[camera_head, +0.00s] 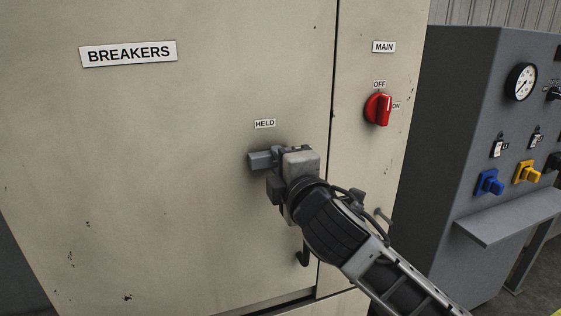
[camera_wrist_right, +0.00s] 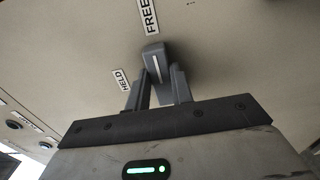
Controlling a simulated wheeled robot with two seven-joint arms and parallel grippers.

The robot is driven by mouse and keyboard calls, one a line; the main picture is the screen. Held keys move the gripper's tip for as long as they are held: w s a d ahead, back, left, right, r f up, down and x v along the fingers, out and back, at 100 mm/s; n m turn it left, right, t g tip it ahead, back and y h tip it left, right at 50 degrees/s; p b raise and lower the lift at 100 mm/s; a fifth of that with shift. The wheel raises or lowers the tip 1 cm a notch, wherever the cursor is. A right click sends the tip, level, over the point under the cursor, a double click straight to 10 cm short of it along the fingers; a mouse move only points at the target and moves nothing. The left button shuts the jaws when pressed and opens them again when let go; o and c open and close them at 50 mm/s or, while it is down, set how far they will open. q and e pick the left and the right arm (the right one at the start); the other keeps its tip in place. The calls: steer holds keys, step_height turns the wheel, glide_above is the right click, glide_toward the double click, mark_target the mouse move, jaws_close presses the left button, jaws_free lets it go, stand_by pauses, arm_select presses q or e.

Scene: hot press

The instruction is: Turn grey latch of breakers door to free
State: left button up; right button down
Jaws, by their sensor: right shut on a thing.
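The grey latch (camera_wrist_right: 156,55) of the breakers door (camera_head: 150,190) shows in the right wrist view as a grey bar with a white line, between my right gripper's fingers (camera_wrist_right: 160,78). Its white line points roughly toward the FREE label (camera_wrist_right: 148,17). The HELD label (camera_wrist_right: 121,80) lies off to its side. In the head view, my right gripper (camera_head: 281,161) is at the door just below the HELD label (camera_head: 264,124) and hides most of the latch. The gripper is shut on the latch. My left gripper is not in view.
A dark door handle (camera_head: 304,254) hangs below my right gripper. The door's left part is clear.

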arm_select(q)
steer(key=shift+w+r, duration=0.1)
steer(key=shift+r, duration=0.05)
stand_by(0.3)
arm_select(e)
steer(key=c, duration=1.2)
jaws_free()
arm_select(q)
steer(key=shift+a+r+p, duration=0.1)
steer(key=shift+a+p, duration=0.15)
steer(key=shift+p, duration=0.25)
arm_select(e)
steer(key=v, duration=1.5)
steer(key=shift+s, duration=0.4)
steer(key=shift+d, duration=0.1)
